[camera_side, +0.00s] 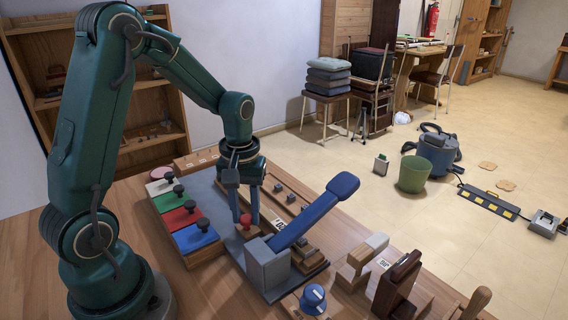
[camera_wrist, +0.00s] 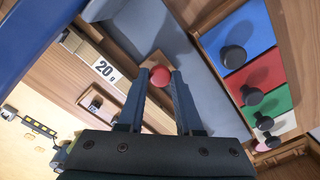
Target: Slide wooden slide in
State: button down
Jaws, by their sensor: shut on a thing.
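The wooden slide (camera_wrist: 152,62) shows as a small light-wood piece with a round red knob (camera_wrist: 160,75) on top. In the side view the red knob (camera_side: 246,219) stands between the coloured panels and the blue lever. My gripper (camera_wrist: 160,80) points down with its two blue-grey fingers on either side of the knob, shut on it. In the side view my gripper (camera_side: 245,222) reaches the knob from above. The fingers and knob hide part of the wooden piece, and I cannot tell how far in it sits.
A blue lever (camera_side: 318,213) slants up close to the right of my gripper from a grey-blue block (camera_side: 267,265). Blue, red, green and white panels with black knobs lie to the left. A "20 g" label (camera_wrist: 105,69) is on the wooden rail (camera_wrist: 70,65).

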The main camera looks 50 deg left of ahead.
jog(key=shift+d, duration=0.3)
jog(key=c, duration=0.6)
grip_release()
jog(key=shift+a, duration=0.1)
jog(key=shift+r, duration=2.6)
jog(key=s+d+r+m+t, duration=0.35)
jog(key=d+r, duration=0.25)
jog(key=r, duration=0.2)
jog(key=s+d+m, duration=0.1)
jog(key=s, duration=0.1)
jog(key=s+d+m+t, duration=0.1)
jog(key=s+m, duration=0.1)
jog(key=s+d+f+m+t, duration=0.1)
jog(key=m, duration=0.1)
jog(key=shift+s+f+m, duration=0.1)
jog(key=shift+s+m, duration=0.15)
jog(key=shift+s, duration=0.15)
